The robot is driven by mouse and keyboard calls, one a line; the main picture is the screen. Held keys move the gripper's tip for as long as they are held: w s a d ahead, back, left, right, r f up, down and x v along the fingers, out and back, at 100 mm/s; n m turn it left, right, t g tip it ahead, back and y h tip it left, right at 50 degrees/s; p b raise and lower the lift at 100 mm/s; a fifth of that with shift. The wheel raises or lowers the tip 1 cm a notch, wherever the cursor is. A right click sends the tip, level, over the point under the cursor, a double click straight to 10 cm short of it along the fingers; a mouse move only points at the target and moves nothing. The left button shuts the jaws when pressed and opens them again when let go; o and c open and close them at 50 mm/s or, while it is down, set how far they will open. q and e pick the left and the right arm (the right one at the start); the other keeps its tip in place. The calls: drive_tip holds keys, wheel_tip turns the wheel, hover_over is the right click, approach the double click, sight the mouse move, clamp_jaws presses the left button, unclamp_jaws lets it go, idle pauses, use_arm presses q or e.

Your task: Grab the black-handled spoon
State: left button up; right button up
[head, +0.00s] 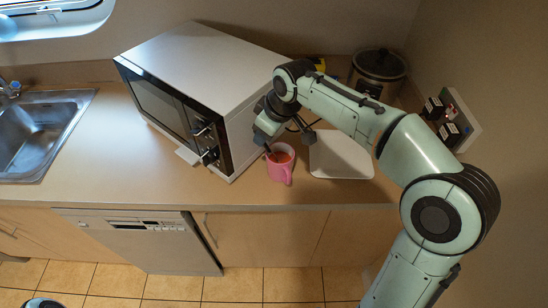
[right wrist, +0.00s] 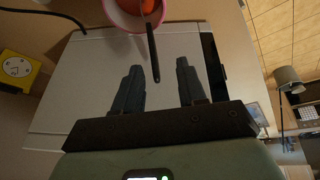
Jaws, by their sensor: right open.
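The black-handled spoon (right wrist: 152,52) leans out of a pink mug (head: 281,166), its handle rising past the rim. The mug also shows at the top edge of the right wrist view (right wrist: 122,18), cut off, with something orange-red inside. My right gripper (head: 284,134) is just above the mug, beside the microwave. In the right wrist view my right gripper (right wrist: 160,70) is open, and the handle's end lies between the lines of its two fingertips, not gripped. The spoon's bowl is hidden in the mug. My left gripper is not in view.
A microwave (head: 215,80) stands close to the left of the mug. A pale board (head: 345,158) lies to the right of it. A dark pot (head: 379,68) stands behind, and a yellow object (right wrist: 17,70) shows at left. The counter between sink (head: 30,135) and microwave is clear.

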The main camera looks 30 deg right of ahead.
drive_tip(key=x, duration=0.6)
drive_tip(key=shift+w+d+f, duration=0.15)
drive_tip(key=shift+w+d, duration=0.2)
drive_tip(key=shift+w, duration=0.05)
drive_tip(key=shift+c, duration=0.4)
clamp_jaws()
